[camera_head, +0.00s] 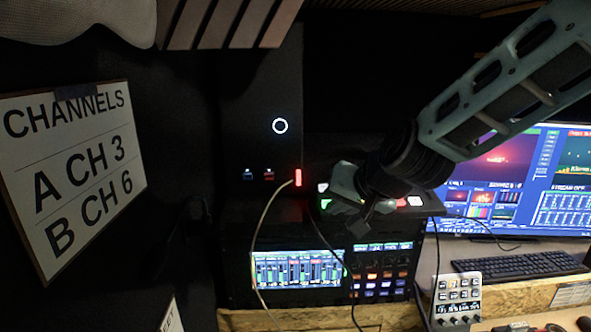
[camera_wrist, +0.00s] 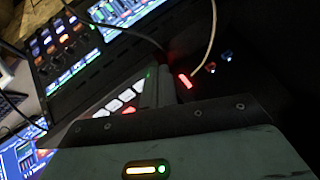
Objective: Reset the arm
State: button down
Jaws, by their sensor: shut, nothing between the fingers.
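My gripper (camera_head: 348,190) hangs at the end of my arm, which reaches in from the upper right in the head view. It is shut and empty. It is in front of a small button panel (camera_head: 413,201) with lit white, green and red keys and hides part of it. In the wrist view the gripper's fingers (camera_wrist: 164,88) point toward the same panel (camera_wrist: 122,100) and a red glowing plug (camera_wrist: 184,81). I cannot tell whether the fingers touch the panel. The red plug (camera_head: 298,177) is left of the gripper in the head view, with a pale cable hanging from it.
A mixer console (camera_head: 298,271) with a lit screen stands below the gripper. A monitor (camera_head: 510,185), keyboard (camera_head: 520,266) and small keypad (camera_head: 457,299) are at the right. A channels sign (camera_head: 75,170) hangs left. Loose cables hang before the console. A dark tower (camera_head: 262,100) bears a glowing ring.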

jog(key=s+a+f+n+g+b, duration=0.1)
jog(key=s+f+n+g, duration=0.25)
jog(key=s, duration=0.55)
jog(key=s+a+f+n+g+b, duration=0.1)
jog(key=s+f+n+g, duration=0.2)
jog(key=s, duration=0.6)
jog(key=s+d+f+n+g+h+b, duration=0.1)
jog(key=s+d+f+n+h, duration=0.2)
jog(key=s, duration=0.8)
jog(key=d+f, duration=0.1)
jog(key=d, duration=0.1)
jog(key=shift+d+f+g+h+b, duration=0.3)
jog(key=shift+d+f+g+h, duration=0.05)
jog(key=shift+d+f+h, duration=0.05)
